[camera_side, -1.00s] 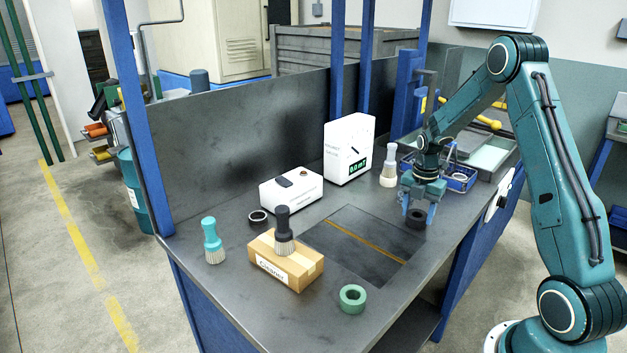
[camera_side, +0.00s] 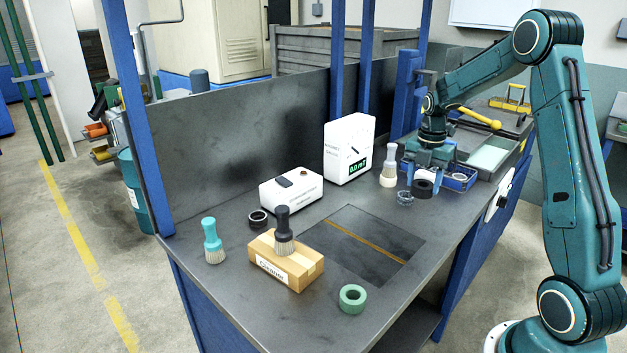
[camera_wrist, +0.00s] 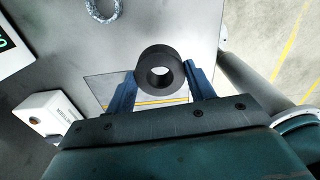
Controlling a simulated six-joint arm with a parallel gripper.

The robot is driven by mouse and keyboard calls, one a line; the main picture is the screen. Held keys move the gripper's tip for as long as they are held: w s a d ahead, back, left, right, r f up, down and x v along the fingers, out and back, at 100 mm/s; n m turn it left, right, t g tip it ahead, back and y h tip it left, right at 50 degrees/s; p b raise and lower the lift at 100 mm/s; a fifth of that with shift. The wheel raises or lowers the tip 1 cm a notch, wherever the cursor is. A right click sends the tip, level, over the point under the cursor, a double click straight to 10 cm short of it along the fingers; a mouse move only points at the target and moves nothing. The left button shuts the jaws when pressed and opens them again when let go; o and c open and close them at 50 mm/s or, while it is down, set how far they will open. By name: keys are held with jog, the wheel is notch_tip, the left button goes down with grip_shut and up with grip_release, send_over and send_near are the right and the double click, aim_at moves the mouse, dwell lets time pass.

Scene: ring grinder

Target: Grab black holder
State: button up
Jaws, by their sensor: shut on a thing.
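The black holder (camera_side: 423,188), a thick black ring, is held between the blue fingers of my gripper (camera_side: 421,179) in the side view. In the wrist view the holder (camera_wrist: 160,71) sits between the two fingertips of my gripper (camera_wrist: 160,80), with its round hole facing the camera. My gripper is shut on it, one finger on each side. The holder appears clear of the bench, in front of the blue tray; its exact height is hard to tell.
A grey ring (camera_side: 405,198) lies close to the held holder. A pale brush (camera_side: 389,166), white gauge (camera_side: 349,149) and blue tray (camera_side: 458,180) stand nearby. A thin dark ring (camera_side: 258,218), green ring (camera_side: 352,298) and box with a black brush (camera_side: 285,262) are farther left. The dark mat (camera_side: 362,245) is clear.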

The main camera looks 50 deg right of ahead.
aim_at(423, 184)
notch_tip(423, 184, up, 10)
jog(key=shift+r, duration=0.2)
dwell(0.7)
